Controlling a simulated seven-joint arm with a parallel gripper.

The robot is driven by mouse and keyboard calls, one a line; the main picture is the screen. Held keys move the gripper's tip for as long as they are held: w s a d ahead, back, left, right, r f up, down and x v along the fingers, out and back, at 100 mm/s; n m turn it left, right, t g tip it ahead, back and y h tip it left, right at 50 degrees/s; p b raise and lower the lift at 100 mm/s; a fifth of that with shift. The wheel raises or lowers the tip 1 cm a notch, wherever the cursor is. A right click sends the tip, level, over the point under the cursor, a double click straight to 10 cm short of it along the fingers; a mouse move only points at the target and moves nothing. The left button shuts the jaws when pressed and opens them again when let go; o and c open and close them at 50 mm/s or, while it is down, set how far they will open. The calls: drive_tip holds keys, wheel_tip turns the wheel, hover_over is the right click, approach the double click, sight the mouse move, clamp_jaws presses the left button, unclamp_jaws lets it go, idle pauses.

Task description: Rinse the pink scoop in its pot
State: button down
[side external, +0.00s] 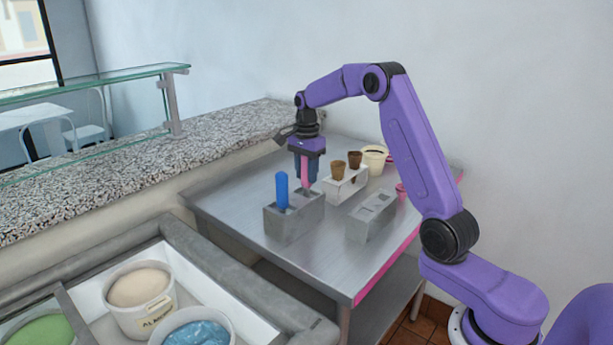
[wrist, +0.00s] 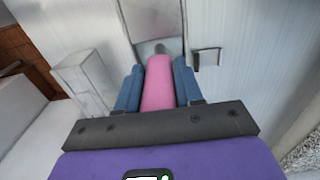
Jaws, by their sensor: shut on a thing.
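The pink scoop (side external: 304,174) is upright in my gripper (side external: 306,170), its handle between the two blue fingers. In the wrist view the pink handle (wrist: 160,88) runs between the fingers of my gripper (wrist: 158,85), with a grey end beyond it. The grey pot block (side external: 288,226) stands on the steel table. The scoop's lower end is at the block's right-hand well; how deep it sits is hard to tell. The blue scoop (side external: 282,188) stands upright in the left-hand well.
A white holder (side external: 345,186) with brown cones (side external: 354,159) stands right behind the block. A lower grey block (side external: 371,218) with slots is to the right. A cream tub (side external: 374,159) is at the back. The freezer with ice cream tubs (side external: 140,291) is at the front left.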

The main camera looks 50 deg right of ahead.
drive_tip(key=shift+r, duration=0.45)
drive_tip(key=shift+f, duration=0.1)
drive_tip(key=shift+f, duration=1.15)
drive_tip(key=shift+r, duration=0.1)
drive_tip(key=shift+r, duration=1.15)
drive_tip(key=shift+f, duration=1.25)
